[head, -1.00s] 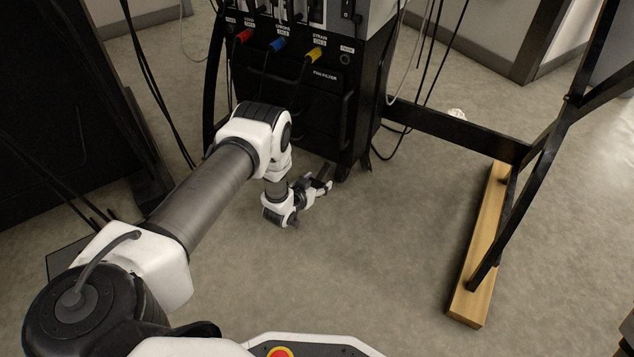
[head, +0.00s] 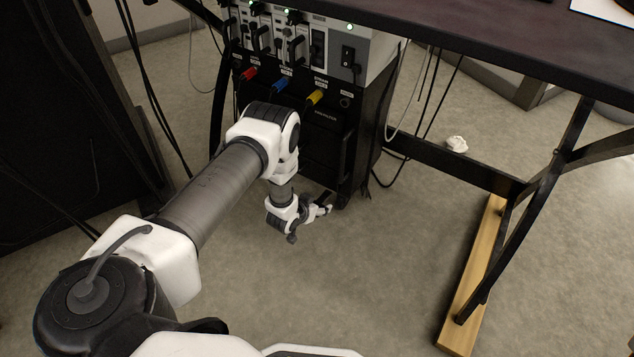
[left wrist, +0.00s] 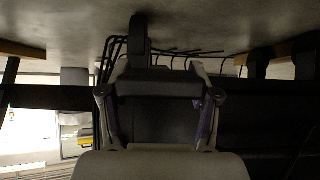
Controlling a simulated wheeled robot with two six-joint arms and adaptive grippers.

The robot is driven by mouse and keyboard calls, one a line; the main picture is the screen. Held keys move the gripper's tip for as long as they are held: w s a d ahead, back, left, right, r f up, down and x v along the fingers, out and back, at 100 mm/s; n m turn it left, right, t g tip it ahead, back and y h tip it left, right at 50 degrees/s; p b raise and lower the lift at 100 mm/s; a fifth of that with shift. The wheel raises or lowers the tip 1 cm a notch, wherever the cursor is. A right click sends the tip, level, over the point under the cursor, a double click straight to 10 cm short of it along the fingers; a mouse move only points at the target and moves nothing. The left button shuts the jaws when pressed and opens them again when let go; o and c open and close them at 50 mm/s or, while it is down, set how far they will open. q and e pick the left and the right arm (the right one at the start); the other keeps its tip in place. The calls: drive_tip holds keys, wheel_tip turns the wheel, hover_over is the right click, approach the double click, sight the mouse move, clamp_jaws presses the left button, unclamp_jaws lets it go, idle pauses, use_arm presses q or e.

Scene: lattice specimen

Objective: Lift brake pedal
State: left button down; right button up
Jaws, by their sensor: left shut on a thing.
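My left gripper (head: 325,208) is low over the floor, at the bottom front corner of the black equipment rack. In the left wrist view my left gripper (left wrist: 158,82) has a finger on each side of a dark, flat part (left wrist: 155,85), and is shut on it. This part sits where a brake pedal could be, but it is too dark to tell its outline. A dark upright piece (left wrist: 139,35), perhaps a caster, stands just beyond it. In the head view the pedal is hidden by the gripper and the rack's shadow. My right gripper is not in view.
The rack (head: 325,140) has red, blue and yellow plugs with cables. A dark table (head: 480,35) overhangs at the upper right, on a black frame with a wooden foot (head: 470,290). Loose cables hang behind the rack. The grey floor in front is clear.

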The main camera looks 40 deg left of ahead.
use_arm(q)
drive_tip(key=shift+w+r, duration=0.4)
drive_tip(key=shift+r, duration=0.1)
drive_tip(key=shift+c, duration=1.2)
unclamp_jaws()
drive_tip(key=shift+s+f, duration=0.1)
drive_tip(key=shift+s, duration=0.15)
drive_tip(key=v, duration=1.1)
drive_tip(key=shift+s+r, duration=0.25)
